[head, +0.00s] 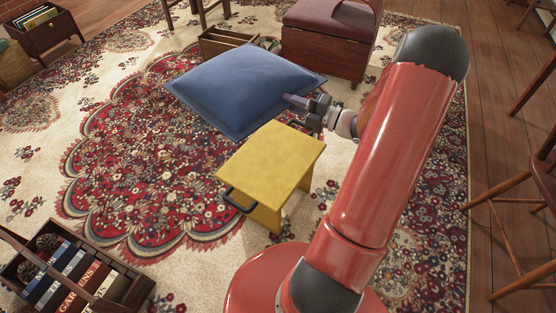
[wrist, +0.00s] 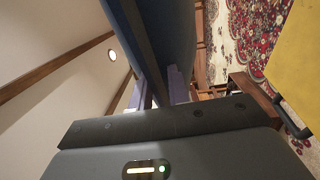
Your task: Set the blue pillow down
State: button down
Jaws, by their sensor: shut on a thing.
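The blue pillow (head: 243,85) is held out in the air in the head view, flat and roughly level, over the patterned rug. My gripper (head: 303,103) is shut on the pillow's right edge. In the wrist view the blue pillow (wrist: 166,35) fills the upper middle, with its edge between the two fingers of my gripper (wrist: 158,90). The pillow hides part of the rug beneath it, and its underside does not show in the head view.
A yellow step stool (head: 272,160) stands just in front of the pillow, its top clear. Behind are a wooden crate (head: 225,42) and a dark red storage seat (head: 328,42). A book crate (head: 134,288) sits at lower left. Open rug (head: 110,130) lies to the left.

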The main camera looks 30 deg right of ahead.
jog(key=s+d+f+n+g+y, duration=0.2)
jog(key=s+d+f+y, duration=0.15)
jog(key=s+d, duration=0.4)
notch_tip(320, 180, down, 20)
jog(key=s+b, duration=0.1)
jog(key=b, duration=0.2)
jog(key=shift+a, duration=0.2)
jog(key=shift+s+h, duration=0.1)
jog(key=shift+h, duration=0.15)
jog(key=c, duration=1.8)
grip_release()
jog(key=shift+f+b, duration=0.2)
jog(key=shift+b, duration=0.1)
jog(key=o, duration=0.5)
